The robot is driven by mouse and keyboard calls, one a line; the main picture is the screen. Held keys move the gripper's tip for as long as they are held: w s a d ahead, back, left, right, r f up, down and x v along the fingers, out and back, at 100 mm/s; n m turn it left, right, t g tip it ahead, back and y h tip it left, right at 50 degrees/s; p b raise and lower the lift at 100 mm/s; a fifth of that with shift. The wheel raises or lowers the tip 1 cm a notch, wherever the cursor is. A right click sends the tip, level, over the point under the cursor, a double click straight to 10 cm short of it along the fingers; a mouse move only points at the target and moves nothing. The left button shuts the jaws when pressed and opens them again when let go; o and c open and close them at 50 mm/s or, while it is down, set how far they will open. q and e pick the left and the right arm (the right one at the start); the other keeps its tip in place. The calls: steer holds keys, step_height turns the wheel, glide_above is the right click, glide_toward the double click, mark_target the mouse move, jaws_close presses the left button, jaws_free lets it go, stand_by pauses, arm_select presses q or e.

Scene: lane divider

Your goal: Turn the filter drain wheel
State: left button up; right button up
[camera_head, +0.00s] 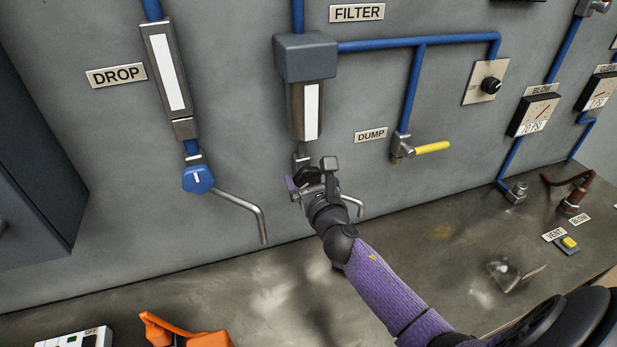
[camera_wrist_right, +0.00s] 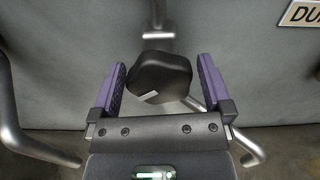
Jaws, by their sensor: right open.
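The filter unit has a grey head (camera_head: 306,57) and a bowl with a white sight strip (camera_head: 311,112), below the FILTER label (camera_head: 357,12). Its black drain wheel (camera_head: 306,175) sits under the bowl, partly hidden by my gripper in the head view. In the right wrist view the dark, lobed drain wheel (camera_wrist_right: 160,77) with a small white mark lies between my purple finger pads. My right gripper (camera_head: 312,180) is open around the wheel, with a visible gap on each side (camera_wrist_right: 160,88). My left gripper is not in view.
A blue drain wheel (camera_head: 198,179) with a bent metal pipe (camera_head: 241,205) is left, under the DROP label (camera_head: 116,75). A yellow dump lever (camera_head: 431,147) is right. An orange object (camera_head: 185,333) lies on the bench below. A metal drain pipe (camera_wrist_right: 222,130) passes beside the wheel.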

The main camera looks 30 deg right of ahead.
steer(key=c, duration=1)
steer(key=shift+m, duration=0.3)
steer(key=m, duration=0.5)
steer(key=shift+d+m, duration=0.1)
steer(key=shift+m, duration=0.2)
steer(key=m, duration=0.6)
steer(key=shift+d, duration=0.1)
steer(key=m, duration=0.6)
steer(key=shift+f+m, duration=0.15)
steer(key=shift+m, duration=0.25)
steer(key=m+p, duration=0.1)
steer(key=m, duration=0.4)
steer(key=shift+f+m, duration=0.1)
steer(key=shift+m, duration=0.5)
